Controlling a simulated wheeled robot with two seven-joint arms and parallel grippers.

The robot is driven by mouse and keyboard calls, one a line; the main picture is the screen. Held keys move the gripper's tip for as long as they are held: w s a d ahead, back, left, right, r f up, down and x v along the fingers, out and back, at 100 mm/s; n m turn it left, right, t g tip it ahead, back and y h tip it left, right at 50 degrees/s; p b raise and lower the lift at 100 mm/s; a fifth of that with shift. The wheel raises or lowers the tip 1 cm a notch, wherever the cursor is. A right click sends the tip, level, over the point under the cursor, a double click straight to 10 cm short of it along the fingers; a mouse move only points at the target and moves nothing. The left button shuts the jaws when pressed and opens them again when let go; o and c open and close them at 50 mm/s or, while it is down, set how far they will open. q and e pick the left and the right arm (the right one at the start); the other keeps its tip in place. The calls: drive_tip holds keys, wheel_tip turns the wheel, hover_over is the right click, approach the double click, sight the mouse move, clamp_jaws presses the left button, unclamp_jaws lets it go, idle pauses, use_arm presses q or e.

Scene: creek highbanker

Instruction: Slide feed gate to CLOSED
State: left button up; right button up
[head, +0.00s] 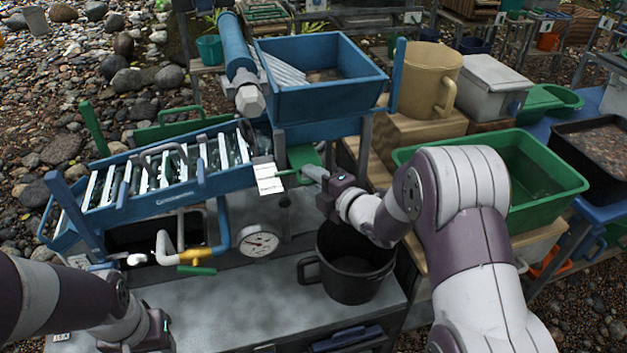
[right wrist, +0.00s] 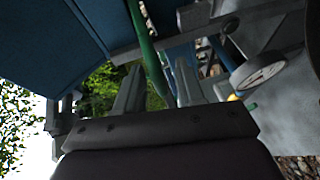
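The feed gate (head: 303,160) shows as a green plate under the blue hopper (head: 330,88), with a thin green handle reaching left towards a white label (head: 268,178). The label's print is too small to read. My right gripper (head: 308,172) is beside the gate, pointing left. In the right wrist view the green handle (right wrist: 147,45) runs between the fingers of my right gripper (right wrist: 157,88), which are apart with gaps on both sides. My left gripper (head: 140,340) is low at the left over the grey bench; its fingers are not clear.
The blue riffle sluice (head: 150,208) slopes down to the left of the gate. A round gauge (head: 258,240) and a black bucket (head: 352,262) are below the right gripper. The bench front (head: 250,310) is clear.

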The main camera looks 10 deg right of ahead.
clamp_jaws()
drive_tip(key=w+b, duration=0.1)
drive_tip(key=w, duration=0.2)
drive_tip(key=shift+w+a+f, duration=0.1)
drive_tip(key=shift+w+f, duration=0.05)
drive_tip(key=shift+w, duration=0.2)
unclamp_jaws()
drive_tip(key=shift+w+r, duration=0.1)
drive_tip(key=shift+r, duration=0.2)
drive_tip(key=shift+w+f, duration=0.15)
drive_tip(key=v, duration=1.2)
drive_tip(key=shift+s, duration=0.3)
